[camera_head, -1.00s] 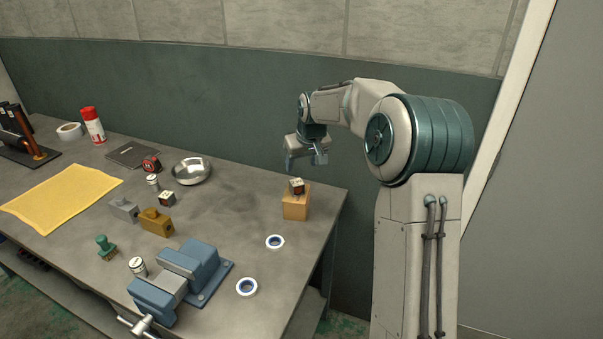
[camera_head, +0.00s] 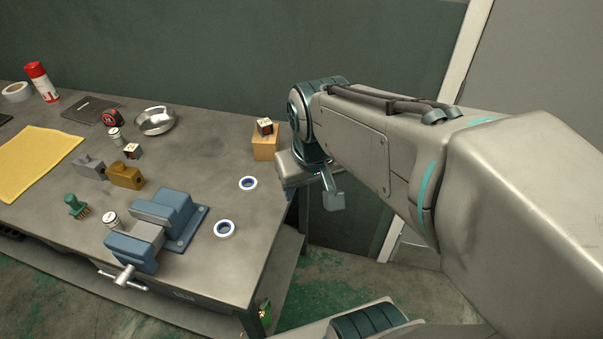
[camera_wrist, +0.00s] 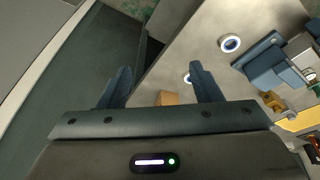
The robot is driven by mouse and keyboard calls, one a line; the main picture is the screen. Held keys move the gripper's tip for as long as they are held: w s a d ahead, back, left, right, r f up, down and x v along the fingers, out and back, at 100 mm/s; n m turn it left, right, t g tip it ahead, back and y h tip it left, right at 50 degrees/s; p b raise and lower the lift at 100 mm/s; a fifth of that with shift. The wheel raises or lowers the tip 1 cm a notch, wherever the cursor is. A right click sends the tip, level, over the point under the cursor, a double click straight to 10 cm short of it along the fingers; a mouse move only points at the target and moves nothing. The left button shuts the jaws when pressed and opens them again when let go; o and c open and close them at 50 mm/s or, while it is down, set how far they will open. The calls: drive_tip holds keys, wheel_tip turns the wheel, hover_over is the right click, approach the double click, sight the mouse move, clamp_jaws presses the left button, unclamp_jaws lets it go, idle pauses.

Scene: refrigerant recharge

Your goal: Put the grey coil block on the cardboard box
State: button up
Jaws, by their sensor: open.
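The grey coil block (camera_head: 90,167) lies on the workbench, left of a similar brass-coloured block (camera_head: 126,176). The cardboard box (camera_head: 265,148) stands near the bench's right edge, with a small dark-and-white cube (camera_head: 265,127) on top. In the wrist view part of the box (camera_wrist: 168,98) shows between the fingers, partly hidden by my gripper. My gripper (camera_head: 312,196) is open and empty, just beyond the bench's right edge and far right of the grey block. Its two spread fingers (camera_wrist: 160,68) show in the wrist view.
A blue vise (camera_head: 160,225) stands at the bench front. Two white-blue rings (camera_head: 248,183) (camera_head: 225,229) lie right of it. A green-handled brush (camera_head: 76,205), a white canister (camera_head: 111,220), a metal bowl (camera_head: 156,121) and a yellow cloth (camera_head: 35,160) are also there. The bench's middle is fairly clear.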

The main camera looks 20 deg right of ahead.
drive_tip(key=s, duration=0.1)
drive_tip(key=s+f, duration=0.1)
drive_tip(key=s, duration=0.2)
drive_tip(key=shift+s+f, duration=0.25)
drive_tip(key=shift+f, duration=0.15)
idle(0.8)
